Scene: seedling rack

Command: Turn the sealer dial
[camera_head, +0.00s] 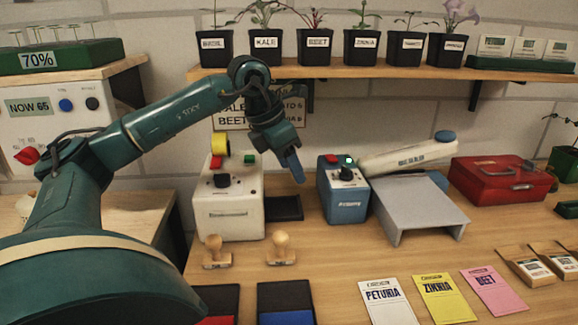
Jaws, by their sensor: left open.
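The bag sealer is a blue box (346,206) with a long cream arm (408,156) reaching right over a grey stand. Its black dial (347,173) sits on the top of the blue box, beside a red button (331,159) and a lit green light (349,160). My left gripper (294,168) hangs in the air left of the sealer, fingers pointing down, apart from the dial and holding nothing visible. It is open, though its fingers overlap from this angle. My right gripper is not in view.
A white machine (228,215) with its own black knob and a yellow roll stands left of the sealer. Wooden stamps (281,250), seed packets (436,298), a grey stand (425,206) and a red box (500,180) share the table. A shelf (390,73) with potted seedlings hangs above.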

